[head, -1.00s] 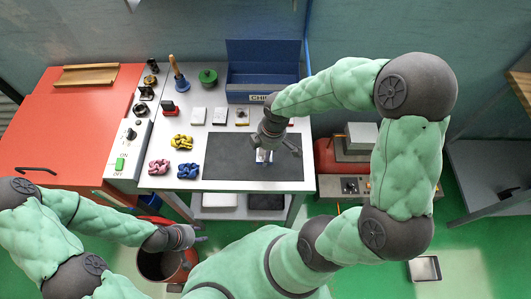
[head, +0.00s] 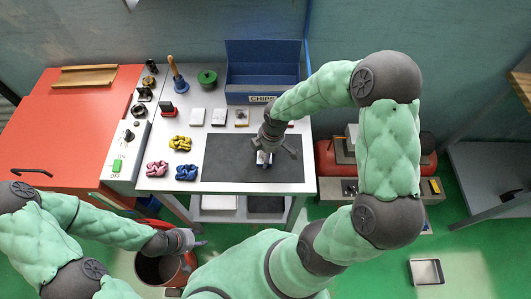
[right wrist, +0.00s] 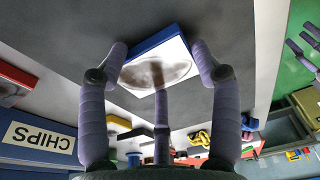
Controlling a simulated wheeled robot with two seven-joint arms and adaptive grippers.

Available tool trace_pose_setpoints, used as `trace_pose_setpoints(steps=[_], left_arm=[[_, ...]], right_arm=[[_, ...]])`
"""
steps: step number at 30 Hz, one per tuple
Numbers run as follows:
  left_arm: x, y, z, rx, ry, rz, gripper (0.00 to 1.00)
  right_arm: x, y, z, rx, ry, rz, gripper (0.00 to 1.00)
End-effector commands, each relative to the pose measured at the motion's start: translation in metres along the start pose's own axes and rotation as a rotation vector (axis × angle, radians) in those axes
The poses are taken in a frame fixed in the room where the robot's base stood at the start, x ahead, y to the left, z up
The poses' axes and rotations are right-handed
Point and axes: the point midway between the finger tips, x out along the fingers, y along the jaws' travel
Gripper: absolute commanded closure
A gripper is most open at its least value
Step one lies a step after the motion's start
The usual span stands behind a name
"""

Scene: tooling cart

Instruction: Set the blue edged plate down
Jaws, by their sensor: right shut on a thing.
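The blue edged plate (right wrist: 157,75) has a white face with a grey-brown smudge and a blue edge along one side. My right gripper (right wrist: 158,68) is shut on it with its grey-purple fingers around the plate. In the head view, my right gripper (head: 272,157) is over the dark mat (head: 225,160), and a small part of the plate (head: 263,158) shows between the fingers. I cannot tell whether the plate touches the mat. My left gripper (head: 196,241) is low at the left by the red bin, holding nothing visible; its finger state is unclear.
Several plates (head: 197,117) lie in a row behind the mat, before the blue CHIPS bin (head: 262,88). Yellow (head: 180,143), pink (head: 157,168) and blue (head: 187,172) pieces lie left of the mat. The mat's left part is clear. A red bin (head: 150,268) stands on the floor.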

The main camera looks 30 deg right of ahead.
Motion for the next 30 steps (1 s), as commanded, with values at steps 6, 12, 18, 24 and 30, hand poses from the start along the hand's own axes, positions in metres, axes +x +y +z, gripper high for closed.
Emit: trace_pose_setpoints(steps=[6, 12, 18, 24, 30], left_arm=[[0.002, -0.001, 0.000, 0.000, 0.000, 0.000, 0.60], [0.002, -0.001, 0.000, 0.000, 0.000, 0.000, 0.60], [0.001, 0.000, 0.000, 0.000, 0.000, 0.000, 0.60], [-0.007, 0.003, 0.000, 0.000, 0.000, 0.000, 0.60], [-0.017, 0.006, 0.001, 0.000, 0.000, 0.000, 0.60]], right_arm=[[0.003, 0.000, 0.000, 0.000, 0.000, 0.000, 0.13], [0.003, 0.000, 0.000, 0.000, 0.000, -0.001, 0.12], [0.001, 0.000, 0.000, 0.000, 0.000, 0.000, 0.12], [-0.023, 0.001, -0.001, 0.002, 0.001, 0.003, 0.12], [-0.064, 0.001, -0.001, 0.000, 0.001, 0.004, 0.12]])
